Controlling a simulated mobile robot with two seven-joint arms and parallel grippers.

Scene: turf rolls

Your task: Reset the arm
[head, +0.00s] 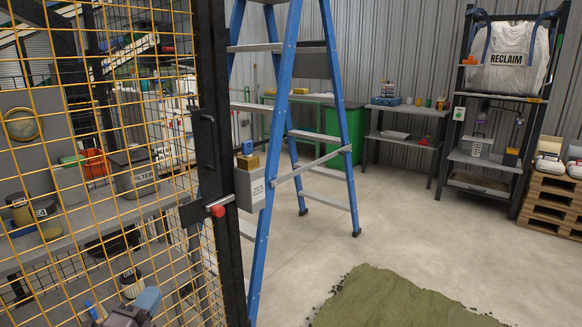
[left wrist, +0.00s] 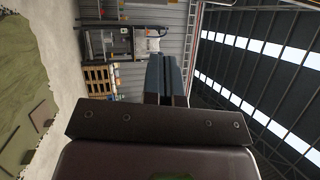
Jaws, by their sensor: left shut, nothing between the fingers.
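My left gripper (head: 148,300) shows at the bottom left of the head view, seen through the yellow mesh. In the left wrist view its two blue-grey fingers (left wrist: 165,76) lie together, shut with nothing between them. It is apart from everything around it. My right gripper is in neither view.
A yellow mesh gate with a black post (head: 212,130) and red-knobbed latch stands at the left. A blue stepladder (head: 273,130) stands behind it. A green turf patch (head: 395,300) lies on the floor. A pallet stack (head: 550,200) stands at the right. The middle floor is clear.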

